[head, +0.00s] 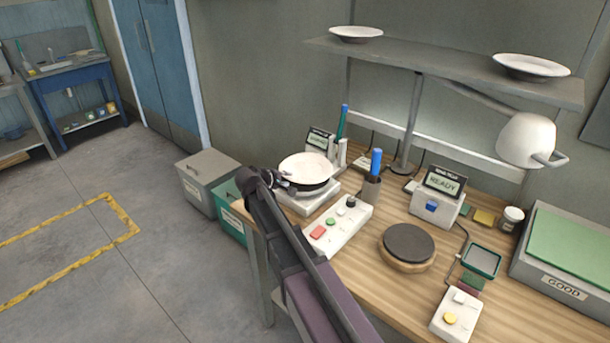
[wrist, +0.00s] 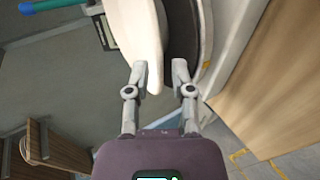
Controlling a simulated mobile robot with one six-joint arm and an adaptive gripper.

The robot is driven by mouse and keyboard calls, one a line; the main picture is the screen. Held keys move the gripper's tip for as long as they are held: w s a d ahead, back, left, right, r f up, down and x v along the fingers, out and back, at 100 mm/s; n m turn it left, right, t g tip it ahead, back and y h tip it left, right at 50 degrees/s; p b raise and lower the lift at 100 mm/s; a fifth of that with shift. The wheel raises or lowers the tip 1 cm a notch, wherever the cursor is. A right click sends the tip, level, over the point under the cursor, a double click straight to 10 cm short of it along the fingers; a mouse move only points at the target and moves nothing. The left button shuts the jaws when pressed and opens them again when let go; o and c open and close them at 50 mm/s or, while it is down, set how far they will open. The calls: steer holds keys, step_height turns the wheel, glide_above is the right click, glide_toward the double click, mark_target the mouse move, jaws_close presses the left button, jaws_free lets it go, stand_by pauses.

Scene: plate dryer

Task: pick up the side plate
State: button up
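A white side plate (head: 306,168) sits at the left end of the bench, over a dark round disc on a pale device (head: 308,199). In the wrist view the plate (wrist: 132,38) is seen nearly edge-on, with the dark disc (wrist: 182,38) beside it. My gripper (head: 286,179) is at the plate's near left rim. Its fingers are apart in the wrist view (wrist: 160,70), with the plate's rim between them. The rim is close to the left finger, and a gap shows to the right finger. Whether a finger touches the plate cannot be told.
Two white dishes (head: 355,34) (head: 530,66) stand on the shelf (head: 450,73) above. A button box (head: 338,226), a blue-capped pen in a cup (head: 371,188) and a dark round pad (head: 407,243) are to the right. Bins (head: 207,179) stand left of the bench.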

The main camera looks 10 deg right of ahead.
steer(key=shift+b+x, duration=0.35)
steer(key=shift+x, duration=0.8)
jaws_close()
